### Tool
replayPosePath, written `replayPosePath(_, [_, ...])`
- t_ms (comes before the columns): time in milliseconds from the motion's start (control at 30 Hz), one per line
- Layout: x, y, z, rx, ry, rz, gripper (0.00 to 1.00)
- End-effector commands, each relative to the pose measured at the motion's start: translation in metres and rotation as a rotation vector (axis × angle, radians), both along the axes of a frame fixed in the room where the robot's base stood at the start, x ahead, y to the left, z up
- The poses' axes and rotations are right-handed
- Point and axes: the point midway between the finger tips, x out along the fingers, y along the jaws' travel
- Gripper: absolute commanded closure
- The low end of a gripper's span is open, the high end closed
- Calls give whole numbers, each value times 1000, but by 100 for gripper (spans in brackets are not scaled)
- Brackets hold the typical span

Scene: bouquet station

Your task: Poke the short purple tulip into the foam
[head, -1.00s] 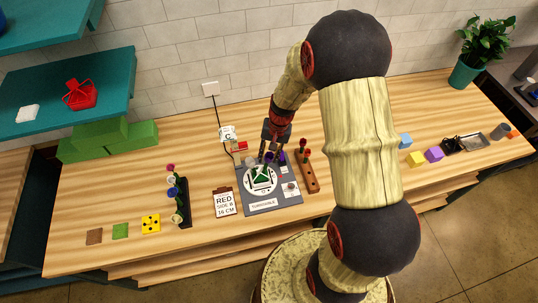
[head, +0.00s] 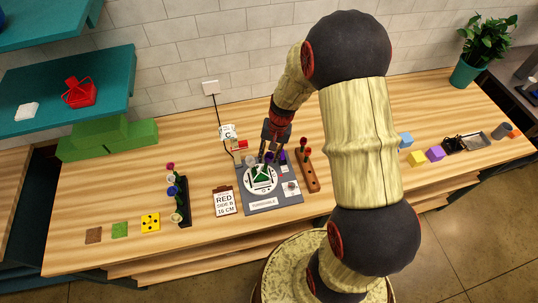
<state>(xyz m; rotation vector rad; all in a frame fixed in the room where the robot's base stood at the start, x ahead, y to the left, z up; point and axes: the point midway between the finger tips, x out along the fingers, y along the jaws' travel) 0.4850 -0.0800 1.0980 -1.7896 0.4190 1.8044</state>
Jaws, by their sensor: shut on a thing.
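The green foam (head: 261,174) sits in a white holder on the round white plate of the turntable (head: 263,205). My gripper (head: 268,156) points down at the back edge of the foam. A small purple bloom (head: 269,157) shows at its fingertips, and the gripper is shut on this tulip. Its stem is hidden, so I cannot tell whether it is in the foam. Another dark purple bloom (head: 282,156) shows just right of the fingers; its stem is hidden too.
A wooden block (head: 311,182) with red flowers stands right of the turntable. A black rack (head: 183,205) of flowers stands to the left. A sign (head: 225,202) reading "RED SIDE B 16 CM" lies between rack and turntable. The wood counter at front left holds coloured squares.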

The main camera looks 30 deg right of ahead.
Motion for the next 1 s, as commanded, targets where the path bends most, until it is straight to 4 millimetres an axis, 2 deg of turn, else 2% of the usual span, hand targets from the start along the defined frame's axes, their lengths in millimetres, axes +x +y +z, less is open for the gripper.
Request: replayPosePath(1000, [0, 1, -8, 0, 0, 0, 84])
